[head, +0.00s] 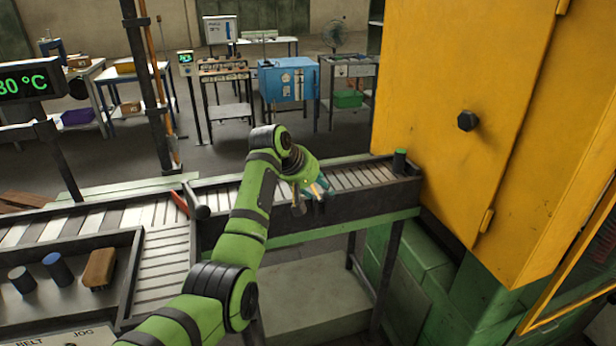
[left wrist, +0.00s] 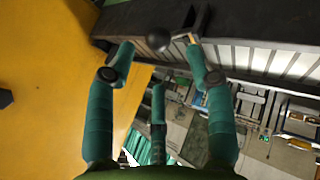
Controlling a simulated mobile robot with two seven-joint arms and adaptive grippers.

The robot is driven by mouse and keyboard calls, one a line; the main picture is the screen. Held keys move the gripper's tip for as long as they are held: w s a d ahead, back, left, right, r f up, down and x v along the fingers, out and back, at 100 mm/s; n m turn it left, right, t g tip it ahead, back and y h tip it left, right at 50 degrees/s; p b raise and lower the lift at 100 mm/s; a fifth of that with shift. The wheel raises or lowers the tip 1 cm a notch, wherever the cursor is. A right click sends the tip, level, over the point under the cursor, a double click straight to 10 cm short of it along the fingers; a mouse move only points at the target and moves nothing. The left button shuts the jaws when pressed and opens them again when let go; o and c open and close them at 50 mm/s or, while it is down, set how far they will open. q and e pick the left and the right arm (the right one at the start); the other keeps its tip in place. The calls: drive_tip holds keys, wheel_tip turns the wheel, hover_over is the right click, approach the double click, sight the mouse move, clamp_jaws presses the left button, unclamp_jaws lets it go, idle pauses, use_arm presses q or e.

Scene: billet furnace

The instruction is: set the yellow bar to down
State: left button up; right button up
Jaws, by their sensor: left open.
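My left gripper (head: 316,190) is over the roller conveyor beside the yellow furnace cabinet, with its teal fingers partly hidden by my own wrist. In the left wrist view its fingers (left wrist: 158,52) are spread wide apart. A dark round knob (left wrist: 158,39) on a short stem shows between the fingertips, beside the conveyor's dark side rail; I cannot tell whether any finger touches it. A small tan piece (left wrist: 192,38) is by the right fingertip. A yellow bar-like frame edge (head: 570,301) slants at the lower right; I cannot tell whether it is the task's bar. My right gripper is not in view.
The yellow cabinet (head: 480,110) fills the right side. The roller conveyor (head: 160,262) runs across the middle, with a red-and-grey lever (head: 198,203) on it. A tray (head: 95,318) at lower left holds small billets. Tables and a blue cabinet (head: 287,80) stand behind.

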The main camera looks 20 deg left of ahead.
use_arm(q)
drive_tip(key=v, duration=0.5)
drive_tip(key=shift+f, duration=0.1)
drive_tip(key=s+a+f+m+g+y, duration=0.1)
drive_tip(key=s+f, duration=0.2)
drive_tip(key=f, duration=0.9)
drive_tip(key=s+f+m+g+b, duration=0.1)
drive_tip(key=s+f, duration=0.2)
drive_tip(key=f, duration=0.8)
drive_tip(key=s+a+f+y, duration=0.1)
drive_tip(key=s+f, duration=0.2)
drive_tip(key=f, duration=0.9)
drive_tip(key=s+f+m+g+y, duration=0.1)
drive_tip(key=s+f+m+g, duration=0.15)
drive_tip(key=s+f, duration=1.5)
drive_tip(key=s+f+m+g, duration=0.1)
drive_tip(key=s+f, duration=0.6)
drive_tip(key=s, duration=1)
drive_tip(key=s+f+m+b, duration=0.1)
drive_tip(key=s+f+m, duration=0.3)
drive_tip(key=s, duration=1.4)
wheel_tip(320, 180, down, 3)
drive_tip(key=shift+a+m+g+b, duration=0.25)
drive_tip(key=shift+m+g+b, duration=0.05)
drive_tip(key=shift+m+g, duration=0.05)
